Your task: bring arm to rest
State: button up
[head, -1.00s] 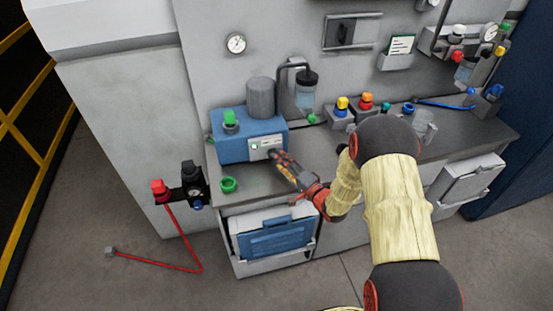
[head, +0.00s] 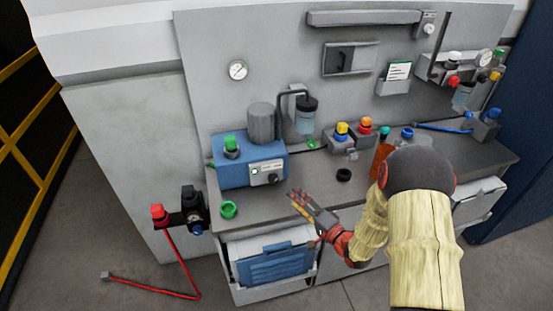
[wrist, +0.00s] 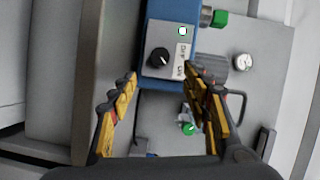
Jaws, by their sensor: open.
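My gripper (head: 298,200) is open and empty over the front part of the grey worktop (head: 290,218), to the right of and in front of the blue labeller box (head: 232,174). The box's front has a white panel with a black knob (head: 272,179), and a green cap sits on its top. In the wrist view the two yellow-padded fingers (wrist: 157,95) stand wide apart, and the black knob (wrist: 159,57) and its panel show beyond them. Nothing is between the fingers. My arm reaches in from the lower right in a cream sleeve.
A green ring (head: 229,209) and a black ring (head: 344,174) lie on the worktop. An orange bottle (head: 381,160) stands beside my arm. A blue-fronted drawer (head: 275,262) is below. A red hose (head: 181,262) hangs at left.

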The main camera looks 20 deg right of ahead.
jog(key=shift+w+r, duration=0.2)
jog(key=shift+w, duration=0.05)
jog(key=s+d+r+n+g+h, duration=0.1)
jog(key=d+r+n+g+h, duration=0.2)
jog(key=r, duration=0.4)
jog(key=d+r+n+g+h, duration=0.1)
jog(key=r+n+h, duration=0.25)
jog(key=r, duration=0.45)
jog(key=s+a+r+n+g, duration=0.1)
jog(key=s+a+r+g, duration=0.1)
jog(key=s, duration=0.7)
jog(key=s+a+r+n+g, duration=0.2)
jog(key=s+a, duration=0.2)
jog(key=s, duration=0.6)
jog(key=s+a+r+n+g, duration=0.2)
jog(key=s+a+r, duration=0.1)
jog(key=s, duration=0.7)
jog(key=shift+s+a, duration=0.1)
